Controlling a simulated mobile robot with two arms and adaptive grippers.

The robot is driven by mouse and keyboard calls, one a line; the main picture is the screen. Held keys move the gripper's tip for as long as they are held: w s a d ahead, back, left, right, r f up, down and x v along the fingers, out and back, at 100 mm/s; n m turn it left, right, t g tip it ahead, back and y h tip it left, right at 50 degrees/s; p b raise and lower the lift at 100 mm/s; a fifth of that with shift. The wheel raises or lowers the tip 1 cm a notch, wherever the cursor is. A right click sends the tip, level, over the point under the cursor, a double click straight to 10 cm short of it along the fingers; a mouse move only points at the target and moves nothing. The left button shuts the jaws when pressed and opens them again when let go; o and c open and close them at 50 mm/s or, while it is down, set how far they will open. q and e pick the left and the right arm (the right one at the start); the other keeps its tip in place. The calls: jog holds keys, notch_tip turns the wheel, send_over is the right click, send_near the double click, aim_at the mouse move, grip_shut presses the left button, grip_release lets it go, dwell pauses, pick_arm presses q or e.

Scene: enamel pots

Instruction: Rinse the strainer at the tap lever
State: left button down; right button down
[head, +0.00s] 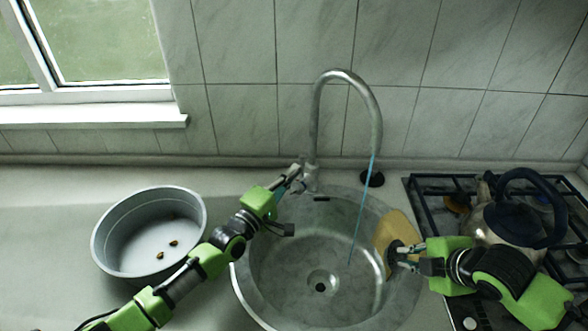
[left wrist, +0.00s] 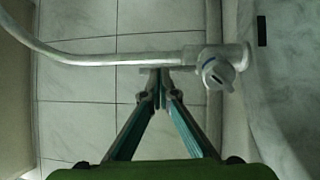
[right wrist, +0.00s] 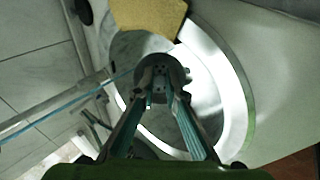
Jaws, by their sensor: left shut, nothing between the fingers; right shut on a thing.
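The curved metal tap (head: 347,76) stands behind the round sink (head: 262,285), and a thin blue stream of water (head: 364,205) falls from its spout into the bowl. The tap lever (left wrist: 218,76) is at the tap's base. My left gripper (head: 298,178) is shut and empty at the tap's base, its tips close beside the lever; contact is unclear. My right gripper (head: 402,254) is shut on a small dark round piece, apparently the strainer (right wrist: 160,72), over the sink's right side. The strainer is apart from the stream and partly hidden by the fingers.
A tan flat piece (head: 393,229) lies at the sink's right rim. A grey pan (head: 140,235) with small brown bits stands left on the counter. A kettle (head: 515,222) stands on the hob (head: 420,190) at right. The tiled wall (head: 250,110) closes the back.

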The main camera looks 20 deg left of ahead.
pick_arm(q)
jog(key=shift+w+d, duration=0.1)
jog(key=shift+w, duration=0.2)
pick_arm(e)
jog(key=shift+r, duration=0.1)
